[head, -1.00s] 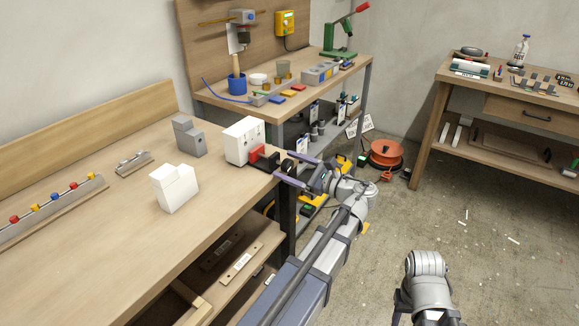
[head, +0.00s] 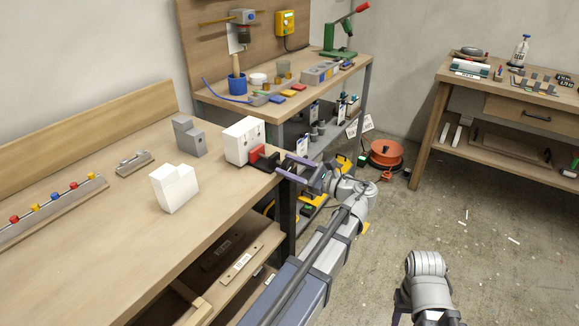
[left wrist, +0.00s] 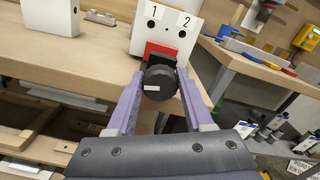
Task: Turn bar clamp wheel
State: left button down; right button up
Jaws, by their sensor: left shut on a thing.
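The bar clamp (head: 257,153) with a red jaw (left wrist: 161,51) stands at the right end of the near bench, against a white block (head: 242,140) marked 1 and 2. Its round black wheel (left wrist: 159,83) faces my left wrist camera and has a short white mark. My left gripper (head: 281,165) reaches in from the bench's open side; in the left wrist view its purple fingers (left wrist: 160,92) lie on either side of the wheel. It is shut on the wheel. In the head view the fingers mostly hide the wheel. My right arm shows at the lower right, but its fingers do not.
A grey stepped block (head: 188,136), a white stepped block (head: 174,188) and a rail with coloured knobs (head: 50,205) stand on the near bench. A second bench (head: 300,95) with tools is behind. An orange reel (head: 386,153) lies on the floor; open floor is at right.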

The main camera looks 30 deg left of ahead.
pick_arm(q)
jog(key=shift+n, duration=1.7)
jog(key=shift+c, duration=1.4)
grip_release()
